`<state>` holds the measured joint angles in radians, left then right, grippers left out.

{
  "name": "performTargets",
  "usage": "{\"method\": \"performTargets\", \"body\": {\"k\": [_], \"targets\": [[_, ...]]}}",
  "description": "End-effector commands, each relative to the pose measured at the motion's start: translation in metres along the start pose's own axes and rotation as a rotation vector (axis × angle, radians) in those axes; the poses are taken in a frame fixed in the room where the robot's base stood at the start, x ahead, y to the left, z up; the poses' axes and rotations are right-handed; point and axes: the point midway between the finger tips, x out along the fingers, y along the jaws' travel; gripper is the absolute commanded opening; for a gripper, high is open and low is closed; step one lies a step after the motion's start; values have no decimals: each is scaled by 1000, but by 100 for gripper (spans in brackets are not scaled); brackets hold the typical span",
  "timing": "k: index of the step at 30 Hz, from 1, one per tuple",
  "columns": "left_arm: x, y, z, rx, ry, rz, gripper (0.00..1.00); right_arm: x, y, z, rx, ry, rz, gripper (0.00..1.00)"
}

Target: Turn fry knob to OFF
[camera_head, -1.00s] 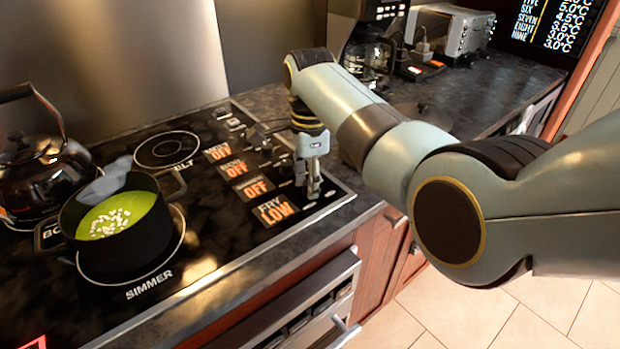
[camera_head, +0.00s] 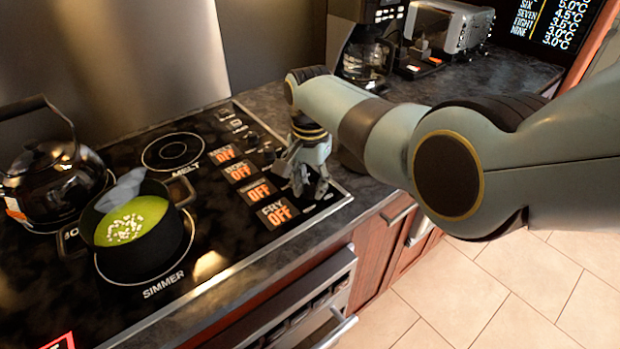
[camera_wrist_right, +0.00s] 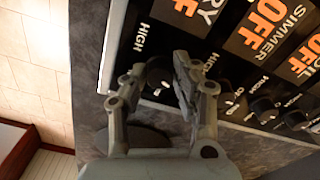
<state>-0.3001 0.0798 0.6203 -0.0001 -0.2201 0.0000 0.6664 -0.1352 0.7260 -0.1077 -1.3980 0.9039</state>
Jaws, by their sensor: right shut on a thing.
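The fry display (camera_head: 277,214) on the cooktop panel reads "FRY OFF" in orange. My right gripper (camera_head: 309,194) reaches down to the row of knobs just right of that display. In the right wrist view, the gripper (camera_wrist_right: 160,74) has its two fingers closed around the dark fry knob (camera_wrist_right: 160,88), beside a "HIGH" mark. My left gripper is not in view.
More dark knobs (camera_wrist_right: 234,102) stand close beside the right gripper. The other displays also read OFF. A black pot (camera_head: 140,255) with green soup and a kettle (camera_head: 50,185) stand at the left. A coffee maker (camera_head: 365,60) stands behind my right arm.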

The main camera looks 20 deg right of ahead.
Motion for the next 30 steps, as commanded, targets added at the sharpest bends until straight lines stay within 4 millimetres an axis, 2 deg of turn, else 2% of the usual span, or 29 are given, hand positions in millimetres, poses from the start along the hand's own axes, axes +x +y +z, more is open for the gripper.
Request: {"method": "performTargets", "body": {"k": [6,15,30], "targets": [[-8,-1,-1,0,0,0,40,-2,0,0,-172,1,-1,0],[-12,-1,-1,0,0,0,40,-1,-1,-1,-326,2,-2,0],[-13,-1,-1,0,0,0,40,-1,-1,-1,-381,2,-2,0]]}}
